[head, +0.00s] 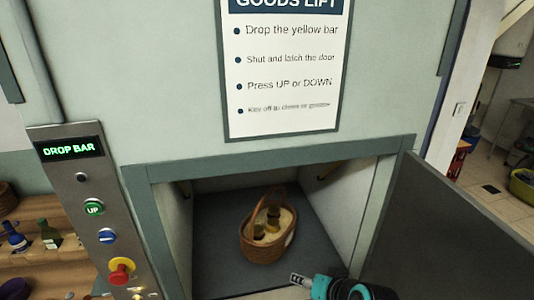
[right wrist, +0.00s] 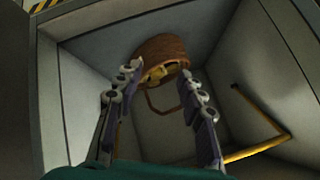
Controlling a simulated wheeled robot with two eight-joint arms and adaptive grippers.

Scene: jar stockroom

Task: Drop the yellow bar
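The yellow bar (right wrist: 263,146) shows in the right wrist view as a bent bar against an inner wall of the goods lift. In the head view only a short yellow piece (head: 329,171) shows high on the compartment's right wall, and another on the left wall. My right gripper (head: 298,279) is at the lower front of the lift opening. My left gripper is out of view.
A wicker basket (head: 262,247) with jars stands on the lift floor (head: 215,225). The grey door (head: 450,240) hangs open at the right. The control panel (head: 85,190) at the left reads DROP BAR. A shelf with bottles (head: 50,235) stands farther left.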

